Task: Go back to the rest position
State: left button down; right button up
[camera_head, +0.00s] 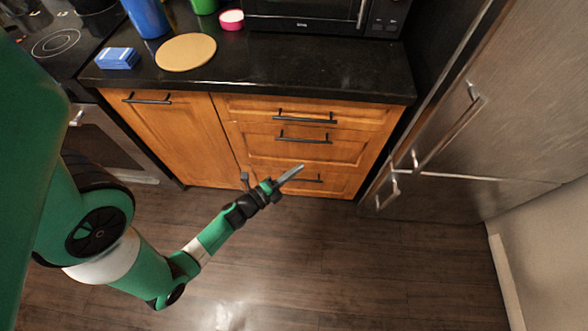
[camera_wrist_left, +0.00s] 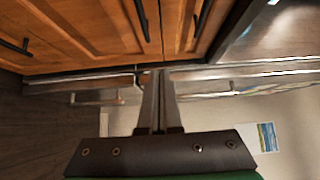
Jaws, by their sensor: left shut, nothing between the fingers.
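My left gripper (camera_head: 289,174) is in the middle of the head view, in front of the wooden drawers and above the floor. Its fingers are together with nothing between them. In the left wrist view the two fingers (camera_wrist_left: 159,100) also lie side by side, closed and empty. My green left arm reaches in from the left of the head view. My right gripper does not show in either view.
A wooden cabinet (camera_head: 171,125) with drawers stands under a black counter (camera_head: 290,75). On it are a blue block (camera_head: 117,58), a round tan board (camera_head: 186,52) and a microwave (camera_head: 325,15). A steel fridge (camera_head: 470,130) stands at right. The floor (camera_head: 330,270) is clear.

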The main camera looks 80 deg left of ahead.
pick_arm(q)
jog(key=shift+s+d, duration=0.2)
jog(key=shift+s, duration=0.15)
